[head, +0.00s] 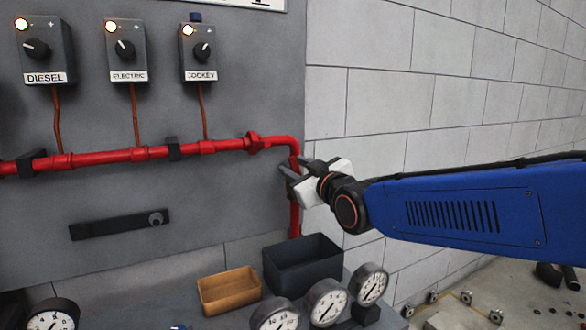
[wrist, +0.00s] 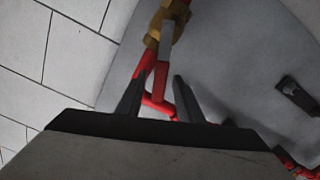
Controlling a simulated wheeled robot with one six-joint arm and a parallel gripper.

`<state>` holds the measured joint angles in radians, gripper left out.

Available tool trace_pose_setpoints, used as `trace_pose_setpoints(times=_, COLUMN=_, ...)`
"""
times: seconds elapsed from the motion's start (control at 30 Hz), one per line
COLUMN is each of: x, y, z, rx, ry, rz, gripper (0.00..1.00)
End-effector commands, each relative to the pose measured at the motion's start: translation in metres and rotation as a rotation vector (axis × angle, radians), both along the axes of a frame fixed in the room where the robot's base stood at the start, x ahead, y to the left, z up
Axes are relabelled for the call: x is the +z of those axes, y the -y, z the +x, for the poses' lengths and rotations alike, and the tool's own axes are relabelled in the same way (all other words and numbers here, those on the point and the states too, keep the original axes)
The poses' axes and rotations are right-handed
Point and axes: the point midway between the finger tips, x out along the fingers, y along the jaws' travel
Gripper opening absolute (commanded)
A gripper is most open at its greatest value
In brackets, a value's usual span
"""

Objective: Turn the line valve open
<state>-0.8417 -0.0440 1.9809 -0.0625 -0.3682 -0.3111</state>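The line valve shows in the wrist view as a brass-coloured body (wrist: 157,30) on the red pipe. A grey lever (wrist: 165,42) with what looks like a red grip (wrist: 160,80) runs from it towards my gripper. My gripper (wrist: 161,80) is open, its two dark fingers apart, with the red end of the lever showing between the fingertips. I cannot tell if they touch it. In the head view my gripper (head: 289,166) is at the downward stretch of red pipe (head: 295,218) by the panel's right edge. The valve cannot be made out there.
The grey panel holds DIESEL (head: 45,50), ELECTRIC (head: 127,50) and JOCKEY (head: 197,52) switch boxes, above a horizontal red pipe (head: 105,156). Below stand a dark bin (head: 305,265), a tan bin (head: 230,291) and several gauges (head: 327,302). A block wall (head: 460,75) is at the right.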

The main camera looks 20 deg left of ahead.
Motion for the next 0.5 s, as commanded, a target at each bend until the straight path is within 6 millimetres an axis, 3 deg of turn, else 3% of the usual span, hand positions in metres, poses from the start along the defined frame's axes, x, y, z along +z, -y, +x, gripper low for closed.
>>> trace_pose_setpoints(times=0.5, x=0.001, y=0.062, z=-0.054, rx=-0.001, ry=0.001, rz=0.001, gripper=0.34)
